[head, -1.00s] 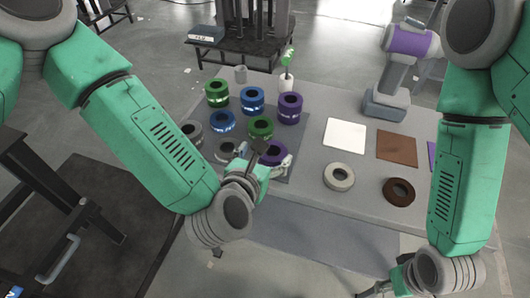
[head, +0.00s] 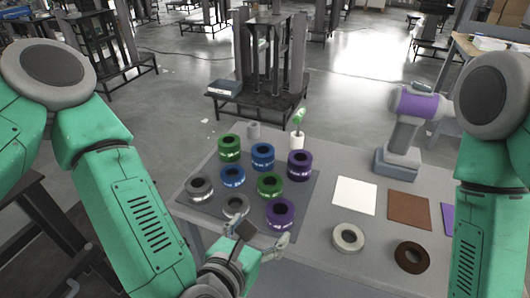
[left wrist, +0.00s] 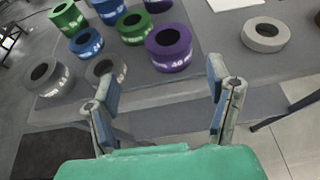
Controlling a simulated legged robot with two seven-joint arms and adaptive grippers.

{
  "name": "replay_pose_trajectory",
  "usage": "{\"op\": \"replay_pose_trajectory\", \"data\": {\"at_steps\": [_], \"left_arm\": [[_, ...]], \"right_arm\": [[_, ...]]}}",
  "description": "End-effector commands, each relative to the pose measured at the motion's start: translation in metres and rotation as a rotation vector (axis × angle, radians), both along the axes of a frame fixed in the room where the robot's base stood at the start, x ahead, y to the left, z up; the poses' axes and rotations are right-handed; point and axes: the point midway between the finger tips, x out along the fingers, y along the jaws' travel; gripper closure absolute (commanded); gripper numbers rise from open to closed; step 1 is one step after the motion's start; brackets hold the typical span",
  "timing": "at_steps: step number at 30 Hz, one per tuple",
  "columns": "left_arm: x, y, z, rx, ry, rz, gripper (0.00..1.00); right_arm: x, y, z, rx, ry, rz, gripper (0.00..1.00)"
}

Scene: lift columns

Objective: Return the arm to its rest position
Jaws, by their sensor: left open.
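My left gripper (head: 262,236) is open and empty near the table's front edge, in front of the dark mat. In the left wrist view its two fingers (left wrist: 161,88) stand wide apart with nothing between them but table edge and floor. A purple ring (head: 280,214) and a grey ring (head: 235,206) lie just beyond the fingers. The purple ring also shows in the left wrist view (left wrist: 172,58). My left arm comes in from the left, bent down toward the table. My right arm hangs at the right edge; its gripper is out of the picture.
The grey table (head: 325,230) carries a dark mat (head: 312,190) with several coloured rings. To the right lie a white square (head: 355,196), a brown square (head: 409,210), a pale ring (head: 348,238) and a brown ring (head: 411,258). A grey-purple device (head: 400,130) stands at the back right.

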Motion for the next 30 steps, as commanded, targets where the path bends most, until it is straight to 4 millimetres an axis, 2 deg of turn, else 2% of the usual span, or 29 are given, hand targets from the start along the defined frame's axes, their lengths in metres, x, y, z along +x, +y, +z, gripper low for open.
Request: {"op": "replay_pose_trajectory", "data": {"at_steps": [4, 7, 11, 14, 17, 21, 25, 30], "left_arm": [[-0.002, 0.004, -0.006, 0.038, 0.001, -0.025, 0.27], [-0.01, 0.01, -0.024, 0.183, -0.001, -0.12, 0.27], [-0.03, 0.027, -0.068, 0.525, -0.01, -0.371, 0.27], [-0.052, 0.049, -0.105, 0.819, -0.026, -0.628, 0.27], [-0.074, 0.075, -0.137, 1.085, -0.051, -0.908, 0.27], [-0.106, 0.122, -0.172, 1.39, -0.103, -1.336, 0.27], [-0.134, 0.171, -0.192, 1.574, -0.171, -1.746, 0.27], [-0.16, 0.224, -0.202, 1.652, -0.27, -2.162, 0.27]], "right_arm": [[0.0, 0.0, 0.0, 0.0, 0.0, 0.0, 0.6], [0.0, 0.0, 0.0, 0.0, 0.001, 0.0, 0.6], [0.0, 0.0, 0.0, 0.0, 0.001, 0.0, 0.6], [0.0, 0.0, 0.0, 0.0, 0.001, 0.0, 0.6], [-0.001, 0.0, 0.0, 0.0, 0.001, 0.0, 0.6], [-0.001, 0.0, 0.0, 0.0, 0.001, 0.0, 0.6], [-0.001, 0.0, 0.0, 0.0, 0.001, 0.0, 0.6], [-0.001, 0.0, 0.0, -0.001, 0.001, -0.001, 0.6]]}}
